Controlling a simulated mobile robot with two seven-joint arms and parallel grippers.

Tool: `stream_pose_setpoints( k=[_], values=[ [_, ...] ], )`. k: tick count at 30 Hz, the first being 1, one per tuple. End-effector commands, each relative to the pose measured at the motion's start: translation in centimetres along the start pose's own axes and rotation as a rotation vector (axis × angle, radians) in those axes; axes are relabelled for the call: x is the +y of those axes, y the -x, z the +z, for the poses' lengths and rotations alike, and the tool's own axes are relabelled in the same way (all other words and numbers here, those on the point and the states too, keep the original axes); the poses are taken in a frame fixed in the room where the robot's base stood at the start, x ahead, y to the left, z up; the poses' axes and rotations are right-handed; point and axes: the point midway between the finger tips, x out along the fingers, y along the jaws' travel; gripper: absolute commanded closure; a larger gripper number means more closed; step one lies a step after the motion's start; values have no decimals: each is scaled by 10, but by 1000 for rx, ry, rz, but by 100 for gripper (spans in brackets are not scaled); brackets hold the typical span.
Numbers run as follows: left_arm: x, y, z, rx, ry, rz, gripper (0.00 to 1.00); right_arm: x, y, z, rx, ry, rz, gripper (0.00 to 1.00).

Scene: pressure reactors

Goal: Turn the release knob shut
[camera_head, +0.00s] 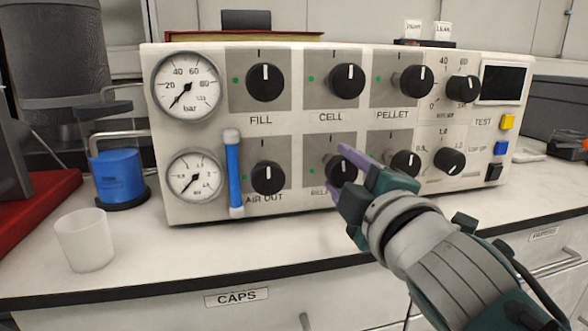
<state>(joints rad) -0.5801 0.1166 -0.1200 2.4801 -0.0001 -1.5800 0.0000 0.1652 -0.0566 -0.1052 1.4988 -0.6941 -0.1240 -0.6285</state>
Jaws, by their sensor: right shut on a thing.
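The release knob (337,170) is a black knob in the lower row of the panel, under the CELL knob. Its label is partly hidden by my gripper and reads "RELEA…". My right gripper (338,172) comes in from the lower right, with its purple-tipped fingers around the release knob, shut on it. The knob's white pointer line can be partly seen between the fingers. The white control panel (213,118) stands on the bench. My left gripper does not show.
The FILL (265,82), CELL (347,82), PELLET (415,82) and AIR OUT (268,178) knobs surround it. Another knob (404,164) sits close to the right of my fingers. A white cup (85,240) and blue container (119,176) stand at left. The bench front is clear.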

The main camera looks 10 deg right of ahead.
Motion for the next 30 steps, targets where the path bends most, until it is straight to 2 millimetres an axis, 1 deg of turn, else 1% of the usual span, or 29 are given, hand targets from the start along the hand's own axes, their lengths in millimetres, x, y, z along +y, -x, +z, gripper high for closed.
stream_pose_setpoints(
  k=[6, 12, 28, 29, 30],
  values=[
    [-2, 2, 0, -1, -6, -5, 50, 1, 0, 0, 1, -119, 1, 100],
    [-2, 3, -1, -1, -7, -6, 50, 0, 0, 0, 1, -178, 0, 100],
    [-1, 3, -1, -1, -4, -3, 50, 0, 0, 0, 1, -200, 1, 100],
    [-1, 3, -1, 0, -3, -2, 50, 0, 0, 0, 1, -200, 1, 44],
    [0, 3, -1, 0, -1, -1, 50, 0, 0, 0, 1, -200, 1, 39]
  ],
)
